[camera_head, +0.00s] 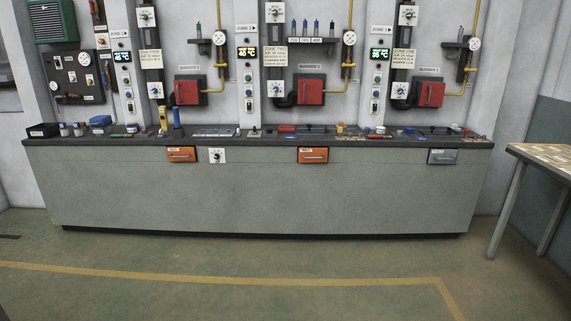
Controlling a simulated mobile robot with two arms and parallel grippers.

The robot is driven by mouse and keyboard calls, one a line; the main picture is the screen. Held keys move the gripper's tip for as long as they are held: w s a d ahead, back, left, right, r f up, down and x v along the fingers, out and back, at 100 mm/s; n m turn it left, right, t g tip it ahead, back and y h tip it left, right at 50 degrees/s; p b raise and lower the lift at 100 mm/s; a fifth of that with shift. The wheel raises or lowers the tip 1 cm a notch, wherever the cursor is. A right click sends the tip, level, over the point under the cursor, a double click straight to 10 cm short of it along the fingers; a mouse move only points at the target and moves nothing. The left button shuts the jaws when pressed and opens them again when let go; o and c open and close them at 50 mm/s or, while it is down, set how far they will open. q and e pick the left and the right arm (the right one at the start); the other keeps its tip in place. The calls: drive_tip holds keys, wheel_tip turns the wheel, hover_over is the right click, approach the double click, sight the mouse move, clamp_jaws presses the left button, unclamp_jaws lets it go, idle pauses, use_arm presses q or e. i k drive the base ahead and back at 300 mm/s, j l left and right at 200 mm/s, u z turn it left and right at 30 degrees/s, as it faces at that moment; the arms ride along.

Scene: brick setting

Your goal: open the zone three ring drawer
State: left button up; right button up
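Three small drawer fronts sit under the edge of a long dark worktop. An orange drawer (181,154) is at the left, a second orange drawer (313,155) is near the middle, and a grey drawer (443,157) is at the right. All three look shut. Each bears a small label too small to read, so I cannot tell for sure which is the zone three ring drawer. The grey one is the nearest to the rightmost control panel (378,70). Neither of my grippers is in view.
The grey bench (260,195) runs along the wall, its worktop (350,143) cluttered with small tools and parts. Red burner boxes (310,92) and pipes hang above. A table (545,155) stands at the right. The floor (230,298) before the bench is clear.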

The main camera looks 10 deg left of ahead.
sight(177, 152)
drive_tip(key=i+j, duration=0.2)
drive_tip(key=i, duration=0.35)
drive_tip(key=i+j, duration=0.15)
drive_tip(key=i, duration=0.4)
drive_tip(key=i+j+z, duration=0.1)
drive_tip(key=i, duration=0.4)
drive_tip(key=i+j, duration=0.3)
drive_tip(key=i, duration=0.25)
